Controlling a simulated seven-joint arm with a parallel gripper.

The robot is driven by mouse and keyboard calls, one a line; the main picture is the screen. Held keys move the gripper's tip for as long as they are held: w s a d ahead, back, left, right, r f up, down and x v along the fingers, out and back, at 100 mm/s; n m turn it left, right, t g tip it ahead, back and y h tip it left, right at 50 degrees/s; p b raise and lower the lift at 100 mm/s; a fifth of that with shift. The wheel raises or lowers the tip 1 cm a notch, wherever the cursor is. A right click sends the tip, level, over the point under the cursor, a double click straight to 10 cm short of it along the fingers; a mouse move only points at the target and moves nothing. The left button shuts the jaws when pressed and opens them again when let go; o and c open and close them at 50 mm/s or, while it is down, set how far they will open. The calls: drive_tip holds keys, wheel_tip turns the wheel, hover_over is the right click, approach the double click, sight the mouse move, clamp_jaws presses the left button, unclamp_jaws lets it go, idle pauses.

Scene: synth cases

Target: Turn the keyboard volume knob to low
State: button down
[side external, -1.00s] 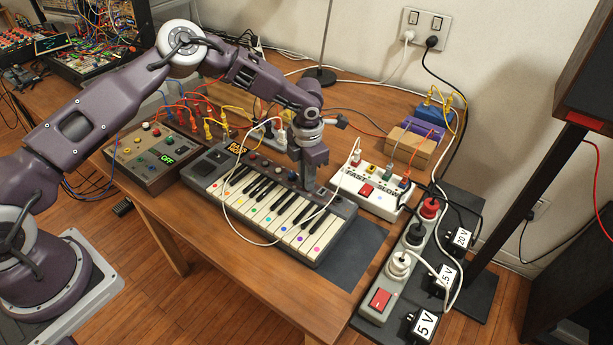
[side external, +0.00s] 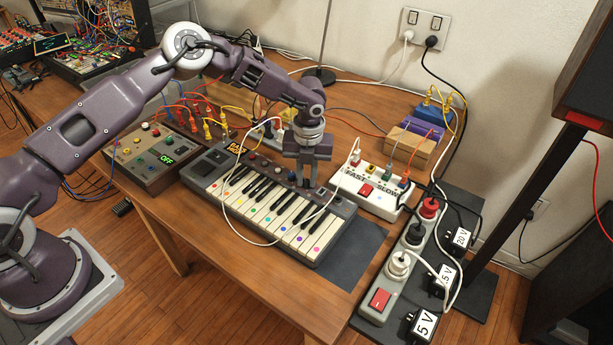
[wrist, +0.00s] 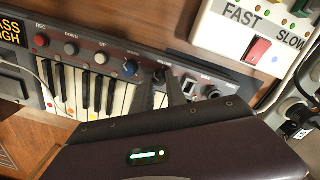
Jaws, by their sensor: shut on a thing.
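The keyboard (side external: 270,205) lies on the wooden table, its white keys marked with coloured dots. My gripper (side external: 306,186) points down at the panel behind the keys, toward its right end. In the wrist view my gripper (wrist: 160,85) has its two dark fingers closed around a small dark knob (wrist: 159,77), just under a small printed label that seems to read VOLUME. The fingers hide most of this knob, and I cannot tell where its pointer stands. A blue knob (wrist: 130,68) sits just left of the fingers, apart from them.
A white cable (side external: 262,238) loops across the keys. A white FAST/SLOW box (side external: 345,190) stands close on the right. A power strip (side external: 400,265) with plugs lies farther right.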

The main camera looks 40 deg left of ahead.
sight(307, 180)
drive_tip(key=n, duration=0.6)
drive_tip(key=shift+n, duration=0.3)
drive_tip(key=n, duration=0.6)
drive_tip(key=shift+w, duration=0.1)
drive_tip(key=shift+n, duration=0.4)
drive_tip(key=c, duration=1.3)
unclamp_jaws()
drive_tip(key=shift+c, duration=0.2)
wheel_tip(307, 180, up, 7)
drive_tip(key=shift+r, duration=0.1)
drive_tip(key=shift+w, duration=0.1)
